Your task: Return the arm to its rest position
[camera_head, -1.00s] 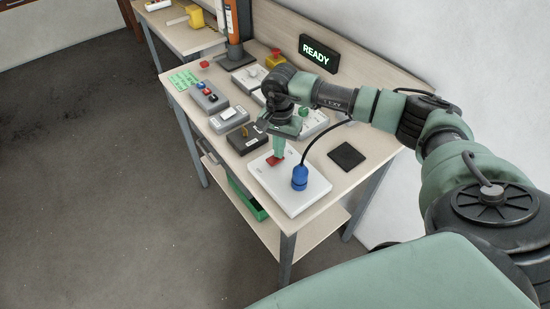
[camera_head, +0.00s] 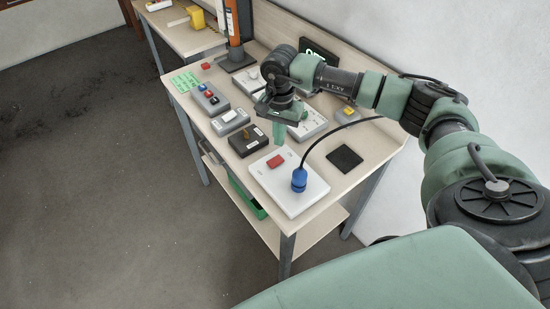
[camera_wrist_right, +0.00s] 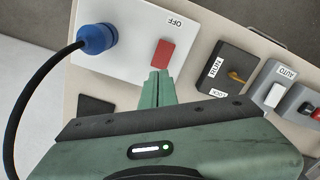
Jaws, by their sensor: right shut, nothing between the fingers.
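My right gripper (camera_head: 279,143) is shut and empty. In the head view it hangs above the workbench, behind the red rocker switch (camera_head: 276,161) on the white panel (camera_head: 290,196). In the right wrist view the shut fingertips (camera_wrist_right: 158,72) appear just below the red switch (camera_wrist_right: 164,54), which is labelled OFF. The fingers look apart from the switch, though their height above the panel is hard to tell. My right arm (camera_head: 385,92) reaches in from the right. My left gripper is not in view.
A blue plug (camera_head: 299,180) with a black cable stands on the white panel. A dark box with a RUN label (camera_head: 248,140), a grey button box (camera_head: 210,99) and a black pad (camera_head: 345,158) surround it. A display (camera_head: 318,53) stands behind, partly hidden by my arm.

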